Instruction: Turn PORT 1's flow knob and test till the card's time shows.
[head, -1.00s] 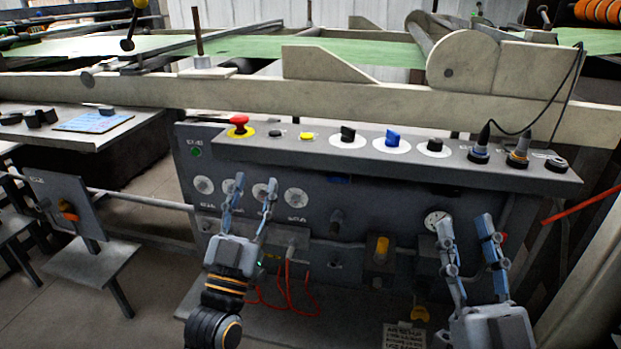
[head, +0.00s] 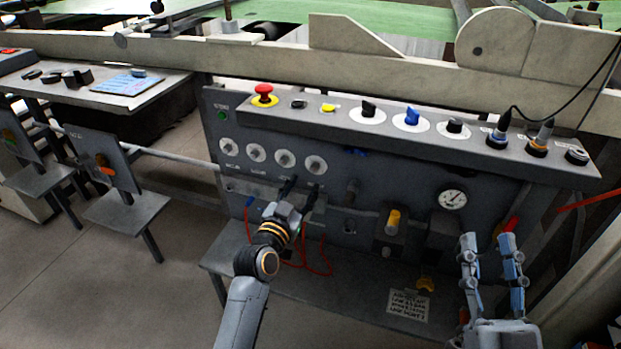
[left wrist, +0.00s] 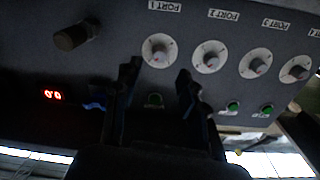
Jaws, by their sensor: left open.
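In the left wrist view, PORT 1's flow knob (left wrist: 159,50) is a grey knob on a white dial with a red mark, under its label. My left gripper (left wrist: 157,75) is open and empty, its dark fingertips on either side just below that knob, apart from it. In the head view the left gripper (head: 303,187) is at the panel, just below the right end of the row of white dials (head: 285,159). A red display (left wrist: 52,95) reads about 00. The printed card (head: 409,304) is too small to read. My right gripper (head: 488,240) is open and empty.
Green lamps or buttons (left wrist: 232,106) sit below the knobs in the wrist view. The ledge above carries a red emergency button (head: 263,95) and several switches. A pressure gauge (head: 452,200), yellow knob (head: 393,222) and red hoses (head: 322,262) are close by.

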